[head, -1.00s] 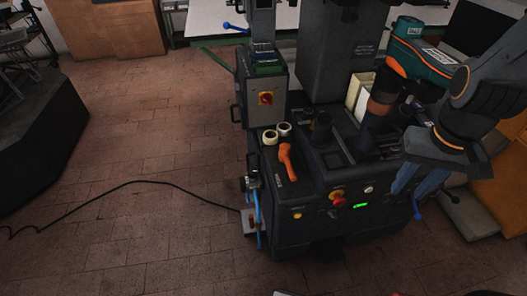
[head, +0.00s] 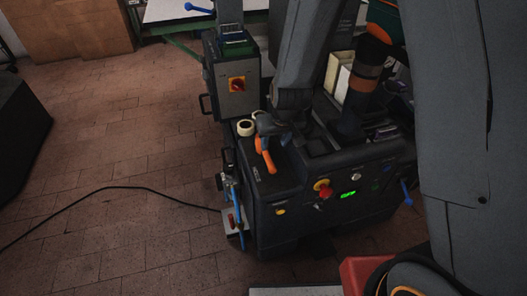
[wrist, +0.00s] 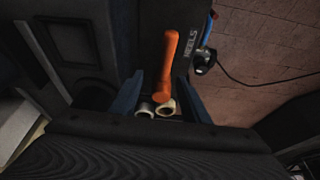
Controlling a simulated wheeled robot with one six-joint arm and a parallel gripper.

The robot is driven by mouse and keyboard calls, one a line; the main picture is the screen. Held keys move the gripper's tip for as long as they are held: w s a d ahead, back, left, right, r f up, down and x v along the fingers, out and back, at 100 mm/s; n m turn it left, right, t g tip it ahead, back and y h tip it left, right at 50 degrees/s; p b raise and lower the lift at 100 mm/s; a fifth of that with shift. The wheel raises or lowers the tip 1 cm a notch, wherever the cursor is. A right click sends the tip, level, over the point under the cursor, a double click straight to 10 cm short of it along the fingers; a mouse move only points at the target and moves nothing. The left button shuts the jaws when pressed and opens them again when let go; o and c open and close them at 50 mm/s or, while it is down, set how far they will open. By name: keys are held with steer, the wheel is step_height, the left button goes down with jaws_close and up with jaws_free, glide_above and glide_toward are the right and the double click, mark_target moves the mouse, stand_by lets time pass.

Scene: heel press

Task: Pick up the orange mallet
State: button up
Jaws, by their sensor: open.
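The orange mallet (head: 265,158) lies on the dark top of the press machine, near its left front corner. In the wrist view the mallet (wrist: 169,62) shows between my gripper's two blue fingers, its long part pointing away. My gripper (wrist: 159,78) is open, with a gap on both sides of the mallet. In the head view my gripper (head: 268,126) is over the mallet's rear end and partly hides it. I cannot tell how far above the machine top the fingertips are.
Pale tape rolls (wrist: 166,107) stand close to the mallet's near end; one shows in the head view (head: 246,128). A grey switch box (head: 237,86) rises behind. Red and yellow buttons (head: 323,187) are on the front panel. A cable (head: 110,191) crosses the floor.

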mark_target(268, 154)
steer(key=f, duration=0.1)
steer(key=w+a+f, duration=0.1)
steer(key=a+f, duration=0.1)
steer(key=shift+w+f, duration=0.2)
steer(key=shift+w, duration=0.1)
steer(key=shift+b+x, duration=0.3)
steer(key=shift+x, duration=0.45)
steer(key=shift+w+d+f, duration=0.1)
steer(key=shift+f, duration=0.55)
steer(key=shift+s+d+x, duration=0.1)
steer(key=shift+x, duration=0.9)
steer(key=shift+s+d+x, duration=0.1)
steer(key=shift+x, duration=0.95)
steer(key=shift+a+f, duration=0.1)
steer(key=shift+f, duration=0.2)
steer(key=c, duration=0.9)
jaws_close()
steer(key=shift+r, duration=0.15)
